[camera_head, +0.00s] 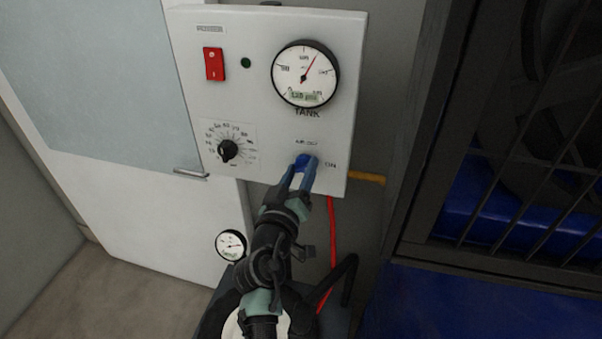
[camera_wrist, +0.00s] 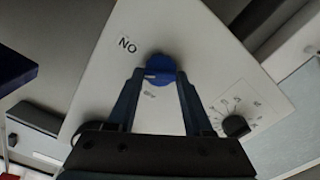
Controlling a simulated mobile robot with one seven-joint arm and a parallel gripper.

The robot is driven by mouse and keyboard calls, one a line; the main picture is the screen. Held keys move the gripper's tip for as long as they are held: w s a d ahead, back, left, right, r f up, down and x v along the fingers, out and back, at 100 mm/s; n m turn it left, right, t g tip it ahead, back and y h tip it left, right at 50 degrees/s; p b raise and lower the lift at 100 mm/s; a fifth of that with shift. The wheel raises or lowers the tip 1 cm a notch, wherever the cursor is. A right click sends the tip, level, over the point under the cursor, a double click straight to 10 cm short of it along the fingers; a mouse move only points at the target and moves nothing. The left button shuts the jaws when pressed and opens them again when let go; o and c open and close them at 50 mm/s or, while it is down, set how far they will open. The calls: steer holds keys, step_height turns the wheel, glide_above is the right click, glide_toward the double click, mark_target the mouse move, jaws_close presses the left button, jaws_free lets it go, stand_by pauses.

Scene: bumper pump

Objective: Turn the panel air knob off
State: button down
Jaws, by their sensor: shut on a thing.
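The panel air knob is the blue round knob (camera_head: 303,160) low on the right of the white panel (camera_head: 265,110), between the AIR label above it and the ON label to its right. It also shows in the wrist view (camera_wrist: 159,68), with the ON label appearing upside down to its upper left. My gripper (camera_head: 304,168) reaches up from below, its two fingers on either side of the knob. In the wrist view my gripper (camera_wrist: 160,80) is shut on the knob's lower part. The fingers partly cover the knob, and I cannot tell its exact turn.
The panel also carries a red power switch (camera_head: 214,64), a green light (camera_head: 246,63), a tank gauge (camera_head: 306,74) and a black dial knob (camera_head: 228,150). A small gauge (camera_head: 231,244) and a red hose (camera_head: 332,240) are below. A dark cage (camera_head: 500,150) stands on the right.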

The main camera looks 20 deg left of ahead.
steer(key=n, duration=0.5)
steer(key=shift+a+f+n, duration=0.1)
steer(key=shift+n, duration=0.2)
steer(key=n, duration=0.5)
steer(key=shift+f+n+p, duration=0.1)
steer(key=shift+n+p, duration=0.25)
steer(key=shift+n, duration=0.05)
steer(key=shift+c, duration=1.5)
jaws_free()
steer(key=s+b, duration=0.2)
steer(key=s, duration=1.1)
